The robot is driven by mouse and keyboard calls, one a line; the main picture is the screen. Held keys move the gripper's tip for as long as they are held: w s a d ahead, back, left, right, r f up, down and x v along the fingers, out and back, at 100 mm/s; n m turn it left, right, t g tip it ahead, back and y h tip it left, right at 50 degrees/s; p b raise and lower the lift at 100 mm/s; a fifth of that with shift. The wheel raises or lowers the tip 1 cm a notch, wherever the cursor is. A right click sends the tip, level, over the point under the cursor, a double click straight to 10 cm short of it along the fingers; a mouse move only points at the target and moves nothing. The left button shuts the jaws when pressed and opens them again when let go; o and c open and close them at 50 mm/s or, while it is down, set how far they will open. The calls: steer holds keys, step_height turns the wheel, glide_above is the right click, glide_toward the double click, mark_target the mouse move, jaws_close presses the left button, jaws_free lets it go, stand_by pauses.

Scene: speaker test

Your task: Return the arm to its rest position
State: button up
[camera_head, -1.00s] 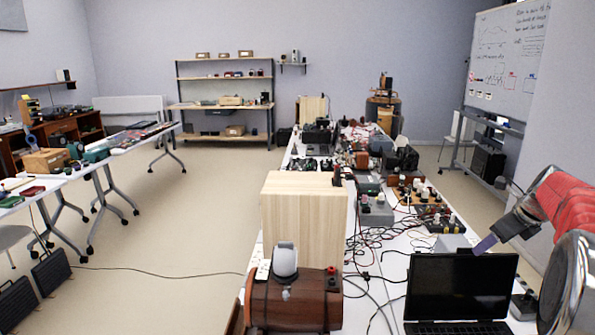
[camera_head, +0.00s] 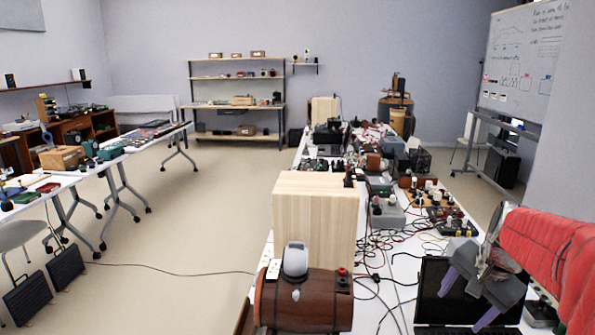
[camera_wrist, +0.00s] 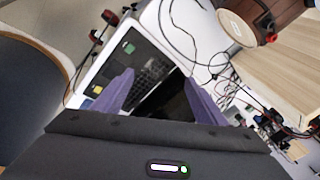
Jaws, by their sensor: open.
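My gripper (camera_head: 470,297) is at the lower right of the head view, at the end of my red-sleeved arm. Its two purple fingers are spread apart with nothing between them. They are in front of an open black laptop (camera_head: 432,290) on the white table and hide part of its screen. In the wrist view my gripper (camera_wrist: 160,92) also shows both purple fingers apart, with the laptop's keyboard (camera_wrist: 152,75) and dark screen beyond them. I cannot tell the exact gap between the fingers and the laptop.
A wooden-cased device (camera_head: 303,302) and a pale wooden box (camera_head: 315,215) stand left of the laptop. Cables and several electrical devices crowd the long table behind. A whiteboard (camera_head: 525,65) stands at the far right. The floor (camera_head: 200,230) on the left is mostly clear.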

steer(key=s+a+r+n+t, duration=0.1)
steer(key=s+a+n, duration=1.1)
steer(key=s+a, duration=0.5)
steer(key=a, duration=0.4)
steer(key=shift+a+n+t, duration=0.2)
steer(key=shift+n+t, duration=0.1)
steer(key=shift+t, duration=0.1)
steer(key=shift+o, duration=0.7)
